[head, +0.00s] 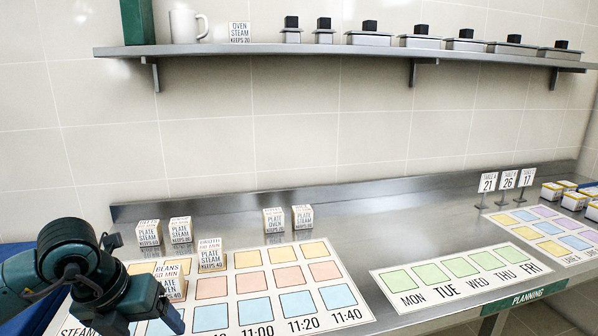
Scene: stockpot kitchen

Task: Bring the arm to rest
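My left arm (80,265) comes in from the lower left, over the left part of the time chart (245,312). Its end (160,312) is near the bottom edge, and I cannot make out the fingers or anything held. My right gripper is out of view. Behind the chart stand a pair of cubes (149,234) at the left and another pair (274,221) in the middle.
A steel counter (350,228) runs along the tiled wall. A weekday chart (459,277), a coloured chart (548,230), number signs (507,180) and small boxes (573,200) are at the right. A shelf (330,49) above holds lidded pans, a mug (183,24) and a cube (240,33).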

